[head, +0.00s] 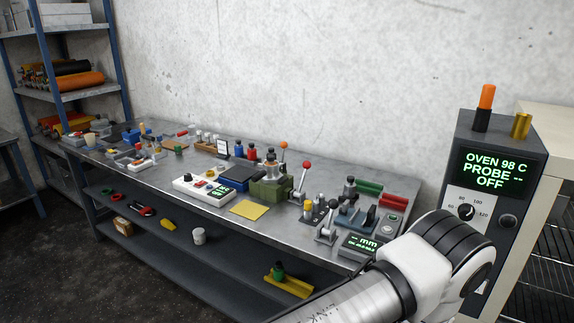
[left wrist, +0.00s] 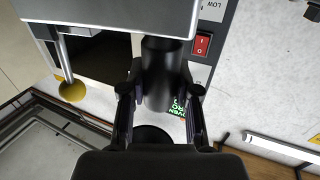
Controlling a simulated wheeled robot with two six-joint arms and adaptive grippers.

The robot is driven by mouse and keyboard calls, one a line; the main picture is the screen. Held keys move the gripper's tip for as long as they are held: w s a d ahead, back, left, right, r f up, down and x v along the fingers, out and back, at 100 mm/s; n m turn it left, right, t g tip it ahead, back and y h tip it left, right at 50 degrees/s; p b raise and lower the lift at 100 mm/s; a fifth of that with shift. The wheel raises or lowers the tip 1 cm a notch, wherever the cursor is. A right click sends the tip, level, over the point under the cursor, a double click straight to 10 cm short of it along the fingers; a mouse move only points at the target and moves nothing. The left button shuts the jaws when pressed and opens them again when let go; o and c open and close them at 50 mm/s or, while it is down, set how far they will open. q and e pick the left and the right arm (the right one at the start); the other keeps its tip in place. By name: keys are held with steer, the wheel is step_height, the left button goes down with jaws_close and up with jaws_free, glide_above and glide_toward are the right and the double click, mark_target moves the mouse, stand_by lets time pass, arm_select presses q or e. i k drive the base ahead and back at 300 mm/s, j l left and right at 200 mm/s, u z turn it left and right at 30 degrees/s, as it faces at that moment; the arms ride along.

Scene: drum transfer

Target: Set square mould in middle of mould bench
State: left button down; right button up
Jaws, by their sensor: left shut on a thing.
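In the left wrist view my left gripper (left wrist: 161,92) is shut on a black cylinder (left wrist: 166,65). The cylinder meets a grey block (left wrist: 110,14) at the top of the picture; I cannot tell whether they are one piece. The front of the oven is behind, with its red switch (left wrist: 203,45) and partly hidden green text. I cannot make out a square mould for certain. In the head view one of my arms reaches towards the oven (head: 508,133), and its gripper is hidden. My right gripper is not in view.
A long steel bench (head: 150,187) stands along the wall, crowded with tools and instruments; I cannot tell whether it is the mould bench.

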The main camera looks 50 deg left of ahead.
mark_target(170, 173)
steer(key=j+u, duration=0.7)
steer(key=u, duration=0.25)
steer(key=j+u, duration=0.45)
steer(key=i+j, duration=0.15)
steer(key=j, duration=0.25)
steer(key=i+j, duration=0.15)
steer(key=j, duration=0.25)
steer(key=i+j, duration=0.1)
steer(key=j, duration=0.3)
steer(key=i+j, duration=0.15)
steer(key=j, duration=0.25)
steer(key=i+j, duration=0.15)
steer(key=j, duration=0.25)
steer(key=i+j, duration=0.1)
steer(key=i, duration=0.4)
